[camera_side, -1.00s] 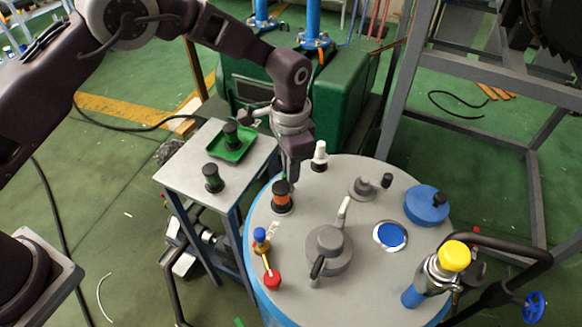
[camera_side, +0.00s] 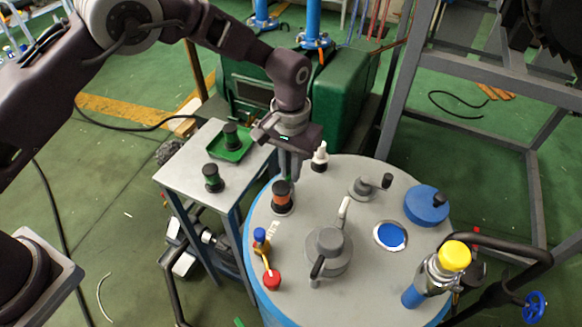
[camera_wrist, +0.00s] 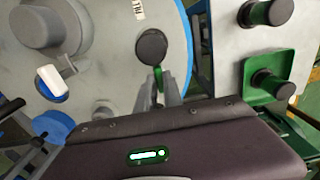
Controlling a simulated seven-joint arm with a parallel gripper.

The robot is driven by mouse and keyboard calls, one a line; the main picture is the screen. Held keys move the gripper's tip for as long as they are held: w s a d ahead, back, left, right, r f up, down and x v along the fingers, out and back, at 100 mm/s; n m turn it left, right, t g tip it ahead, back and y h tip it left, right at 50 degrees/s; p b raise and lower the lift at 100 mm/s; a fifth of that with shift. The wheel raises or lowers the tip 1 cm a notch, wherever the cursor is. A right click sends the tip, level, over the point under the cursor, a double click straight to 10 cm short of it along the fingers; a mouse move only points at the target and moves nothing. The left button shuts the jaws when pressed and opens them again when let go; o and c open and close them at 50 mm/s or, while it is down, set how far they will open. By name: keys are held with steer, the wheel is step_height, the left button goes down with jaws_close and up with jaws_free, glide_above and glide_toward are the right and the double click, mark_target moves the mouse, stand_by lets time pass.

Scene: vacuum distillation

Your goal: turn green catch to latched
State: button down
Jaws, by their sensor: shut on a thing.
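The green catch (camera_wrist: 159,78) shows in the wrist view as a narrow green piece between my fingertips, beside a round black cap. My gripper (camera_wrist: 158,86) is shut on it. In the side view my gripper (camera_side: 289,178) points down at the back left of the round grey lid (camera_side: 360,290), just behind an orange-banded post with a black top (camera_side: 282,195). The fingers hide the catch there, and I cannot tell its exact angle.
A white-capped bottle (camera_side: 320,157) stands close right of my gripper. A grey side table (camera_side: 185,180) carries a green tray (camera_side: 232,152) and black-topped pieces.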

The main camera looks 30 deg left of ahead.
steer(key=shift+r, duration=0.1)
stand_by(0.3)
steer(key=c, duration=1.8)
jaws_free()
steer(key=shift+o, duration=0.2)
step_height(320, 180, up, 7)
